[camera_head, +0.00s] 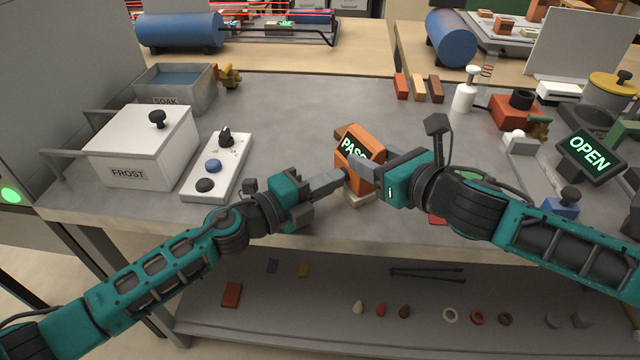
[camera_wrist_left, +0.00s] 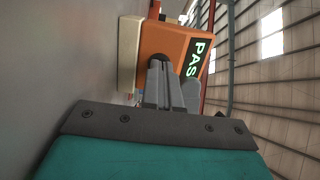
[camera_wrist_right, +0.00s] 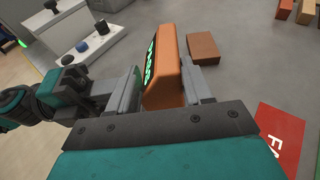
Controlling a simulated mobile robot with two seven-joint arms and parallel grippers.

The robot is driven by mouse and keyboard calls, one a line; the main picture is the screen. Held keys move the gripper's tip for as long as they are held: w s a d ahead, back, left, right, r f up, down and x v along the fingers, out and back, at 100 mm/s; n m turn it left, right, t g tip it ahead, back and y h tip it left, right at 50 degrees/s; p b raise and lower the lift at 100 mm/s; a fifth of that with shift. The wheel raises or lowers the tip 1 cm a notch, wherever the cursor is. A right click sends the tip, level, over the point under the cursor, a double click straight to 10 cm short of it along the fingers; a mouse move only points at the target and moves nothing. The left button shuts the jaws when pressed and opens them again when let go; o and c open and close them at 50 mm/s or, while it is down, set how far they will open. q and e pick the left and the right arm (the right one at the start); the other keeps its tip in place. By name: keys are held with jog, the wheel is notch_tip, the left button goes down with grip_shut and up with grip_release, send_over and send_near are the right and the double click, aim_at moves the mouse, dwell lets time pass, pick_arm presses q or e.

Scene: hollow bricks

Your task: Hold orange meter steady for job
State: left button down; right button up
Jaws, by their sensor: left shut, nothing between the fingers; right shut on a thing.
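The orange meter (camera_head: 364,184) stands near the table's front edge, on or against a pale block (camera_head: 360,201), its dark screen showing green letters that read "PASS" or part of it. My right gripper (camera_wrist_right: 160,88) is shut on the meter (camera_wrist_right: 166,75), one finger on each side. My left gripper (camera_head: 343,177) is shut and empty, its tips at a dark round part on the meter's side. The left wrist view shows those tips (camera_wrist_left: 162,68) against or right in front of that part; contact is hard to tell. The meter (camera_wrist_left: 165,40) fills the upper middle there.
A brown brick (camera_wrist_right: 203,47) lies just beyond the meter. A red lettered card (camera_wrist_right: 281,140) lies beside my right gripper. A white panel with knobs (camera_head: 216,168) and the FROST box (camera_head: 140,150) stand left. An OPEN sign (camera_head: 588,155) stands right.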

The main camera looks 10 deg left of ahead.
pick_arm(q)
jog(key=shift+d, duration=0.15)
pick_arm(e)
jog(key=shift+s+a+f, duration=0.3)
jog(key=shift+s+f, duration=0.05)
pick_arm(q)
jog(key=shift+s+a, duration=0.15)
jog(key=shift+a, duration=0.1)
jog(key=v, duration=1.3)
jog(key=shift+s+a, duration=0.2)
jog(key=shift+a, duration=0.1)
pick_arm(e)
jog(key=shift+w+d, duration=0.15)
jog(key=shift+d, duration=0.05)
jog(key=o, duration=0.7)
jog(key=shift+w, duration=0.1)
pick_arm(q)
jog(key=shift+f, duration=0.1)
pick_arm(e)
jog(key=o, duration=0.3)
jog(key=shift+r, duration=0.2)
pick_arm(q)
jog(key=shift+w, duration=0.1)
